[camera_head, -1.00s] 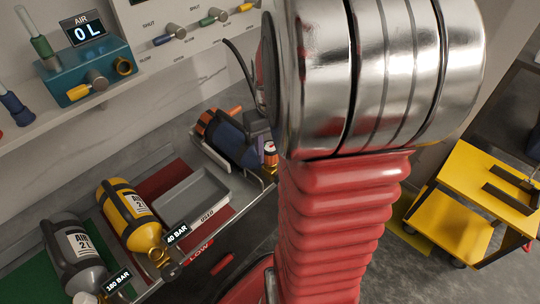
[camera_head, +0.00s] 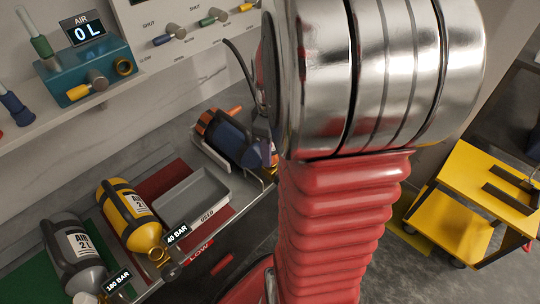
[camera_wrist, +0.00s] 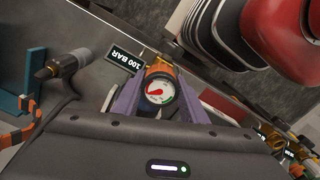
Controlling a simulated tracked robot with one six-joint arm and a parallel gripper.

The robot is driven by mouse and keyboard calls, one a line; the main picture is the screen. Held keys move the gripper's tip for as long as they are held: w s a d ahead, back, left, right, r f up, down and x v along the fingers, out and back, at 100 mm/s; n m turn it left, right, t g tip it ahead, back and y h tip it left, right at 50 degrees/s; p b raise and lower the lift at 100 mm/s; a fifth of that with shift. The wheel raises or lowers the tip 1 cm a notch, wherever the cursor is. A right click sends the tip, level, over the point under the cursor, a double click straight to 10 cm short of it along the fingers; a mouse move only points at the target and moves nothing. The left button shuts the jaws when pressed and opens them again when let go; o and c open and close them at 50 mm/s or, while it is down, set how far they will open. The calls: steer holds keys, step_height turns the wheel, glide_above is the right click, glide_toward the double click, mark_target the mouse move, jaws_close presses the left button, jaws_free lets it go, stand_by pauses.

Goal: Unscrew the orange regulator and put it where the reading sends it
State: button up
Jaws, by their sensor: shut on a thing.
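The orange regulator (camera_wrist: 160,69) shows in the wrist view with a round white gauge (camera_wrist: 159,92) facing the camera. The gauge has a red needle and a green arc; its exact value is too small to read. My gripper (camera_wrist: 159,100) is shut on the regulator, with one purple finger on each side of it. A label beside it reads 100 BAR (camera_wrist: 126,63). In the head view, a dark blue cylinder with orange bands (camera_head: 234,140) lies at the bench's far end. My arm hides the regulator and most of my gripper there.
A grey USED tray (camera_head: 190,196) sits on a red mat (camera_head: 165,181) marked LOW. A yellow cylinder (camera_head: 131,214) tagged 40 BAR and a grey cylinder (camera_head: 73,251) tagged 180 BAR lie nearby. A green mat (camera_head: 35,281) is at left. A teal AIR unit (camera_head: 93,70) reads 0 L.

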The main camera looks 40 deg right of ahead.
steer(key=shift+n, duration=1.1)
steer(key=o, duration=1.2)
